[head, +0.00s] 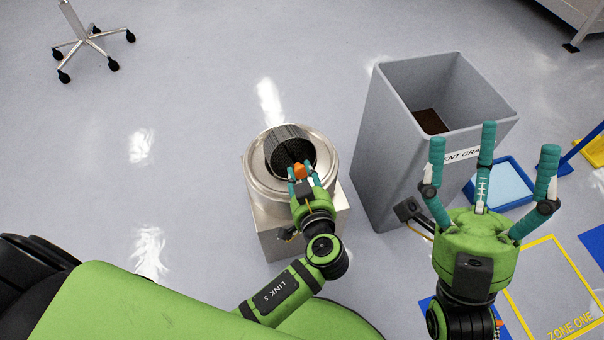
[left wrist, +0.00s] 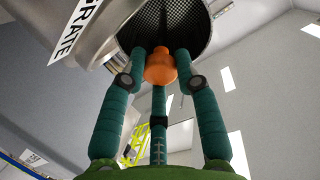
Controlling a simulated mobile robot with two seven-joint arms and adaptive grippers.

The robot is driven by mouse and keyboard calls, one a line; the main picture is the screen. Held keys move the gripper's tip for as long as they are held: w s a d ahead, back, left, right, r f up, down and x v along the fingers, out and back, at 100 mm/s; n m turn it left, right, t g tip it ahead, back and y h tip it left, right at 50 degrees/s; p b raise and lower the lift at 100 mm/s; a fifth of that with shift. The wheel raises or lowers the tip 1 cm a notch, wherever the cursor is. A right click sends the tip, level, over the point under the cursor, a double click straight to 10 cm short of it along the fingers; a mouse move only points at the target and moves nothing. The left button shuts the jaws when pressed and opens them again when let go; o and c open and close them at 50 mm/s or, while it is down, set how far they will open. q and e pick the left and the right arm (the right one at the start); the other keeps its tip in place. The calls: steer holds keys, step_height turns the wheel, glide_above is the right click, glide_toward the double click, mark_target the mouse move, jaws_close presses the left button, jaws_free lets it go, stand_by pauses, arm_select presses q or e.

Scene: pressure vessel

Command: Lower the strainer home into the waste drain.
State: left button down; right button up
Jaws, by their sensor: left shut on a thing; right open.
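The strainer is a dark mesh basket (head: 288,145) with an orange knob (head: 299,171). My left gripper (head: 301,176) is shut on the knob. In the left wrist view the knob (left wrist: 160,66) sits between the teal fingers, with the perforated basket (left wrist: 195,30) beyond it. The waste drain is a round steel fitting (head: 256,185) on a square steel pedestal. In the head view the basket overlaps the drain's round top. I cannot tell how deep it sits, and the drain's opening is hidden. My right gripper (head: 490,180) is open and empty, its fingers spread.
A tall grey open bin (head: 393,150) with a white label stands just right of the drain. A blue tray (head: 508,183) lies on the floor behind my right gripper. A wheeled chair base (head: 92,38) is at the far left. The floor left of the drain is clear.

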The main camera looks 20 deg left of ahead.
arm_select(q)
steer(key=shift+f, duration=0.2)
steer(key=c, duration=1.3)
jaws_free()
steer(key=shift+f, duration=0.1)
steer(key=o, duration=0.4)
steer(key=shift+r, duration=0.2)
